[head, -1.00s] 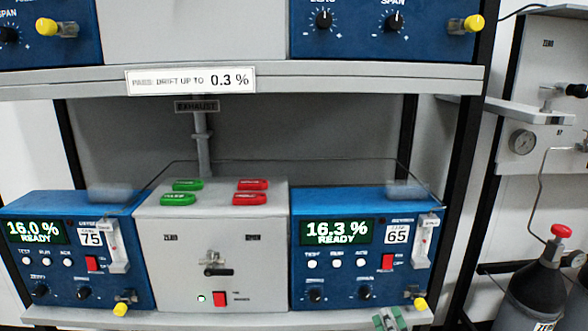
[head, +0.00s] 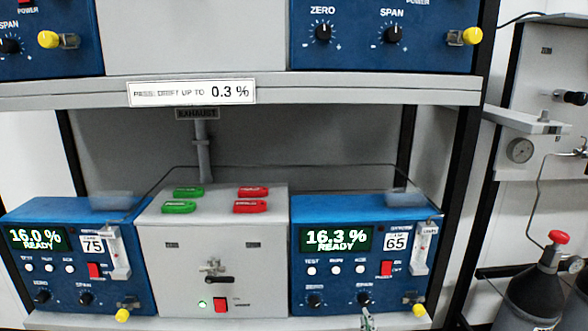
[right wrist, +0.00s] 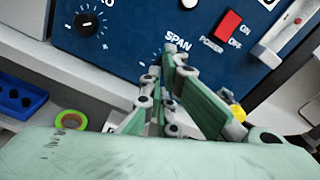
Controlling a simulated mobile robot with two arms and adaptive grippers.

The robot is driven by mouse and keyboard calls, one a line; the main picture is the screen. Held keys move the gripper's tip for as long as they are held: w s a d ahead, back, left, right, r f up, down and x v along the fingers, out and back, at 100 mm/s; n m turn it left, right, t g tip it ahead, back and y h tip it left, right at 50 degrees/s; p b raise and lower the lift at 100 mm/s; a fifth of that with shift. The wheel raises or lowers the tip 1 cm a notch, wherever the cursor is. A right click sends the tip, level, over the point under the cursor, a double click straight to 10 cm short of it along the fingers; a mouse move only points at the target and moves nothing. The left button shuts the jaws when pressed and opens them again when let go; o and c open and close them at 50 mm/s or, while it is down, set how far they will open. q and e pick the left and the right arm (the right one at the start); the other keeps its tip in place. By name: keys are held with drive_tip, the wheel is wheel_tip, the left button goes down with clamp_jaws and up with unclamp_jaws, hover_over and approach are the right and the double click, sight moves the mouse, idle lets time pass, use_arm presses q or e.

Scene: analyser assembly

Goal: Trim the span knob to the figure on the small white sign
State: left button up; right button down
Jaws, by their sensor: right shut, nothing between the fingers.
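The right blue analyser (head: 334,272) stands on the lower shelf; its display (head: 336,239) reads 16.3 % READY. Its span knob (head: 363,298) is low on the front. My right gripper (head: 366,316) is at the bottom edge, just below that knob. In the right wrist view the closed fingertips (right wrist: 171,56) are by the SPAN lettering (right wrist: 178,36); the fingers hide the knob there, so I cannot tell whether they touch it. The fingers hold nothing. A white sign (head: 191,93) on the upper shelf edge reads "PASS: DRIFT UP TO 0.3 %". My left gripper is not in view.
The left analyser (head: 60,270) reads 16.0 % READY. A grey valve box (head: 180,262) with red and green tags on top stands between the analysers. A yellow-capped fitting (head: 418,310) sticks out right of the knob. A gas cylinder (head: 530,290) stands at the right.

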sight(364, 300)
drive_tip(key=shift+n, duration=0.7)
drive_tip(key=w, duration=0.2)
drive_tip(key=w+b, duration=0.1)
drive_tip(key=w, duration=0.1)
drive_tip(key=w+b, duration=0.1)
drive_tip(key=w, duration=0.1)
drive_tip(key=shift+w+a+r, duration=0.1)
drive_tip(key=shift+a+r, duration=0.25)
drive_tip(key=shift+w+d+r, duration=0.1)
drive_tip(key=shift+r, duration=0.15)
drive_tip(key=shift+t, duration=0.3)
drive_tip(key=shift+d, duration=0.1)
drive_tip(key=shift+d+r+p, duration=0.1)
drive_tip(key=shift+d+p, duration=0.2)
drive_tip(key=shift+d, duration=0.1)
drive_tip(key=shift+w+d, duration=0.15)
drive_tip(key=shift+d, duration=0.05)
drive_tip(key=shift+f, duration=0.25)
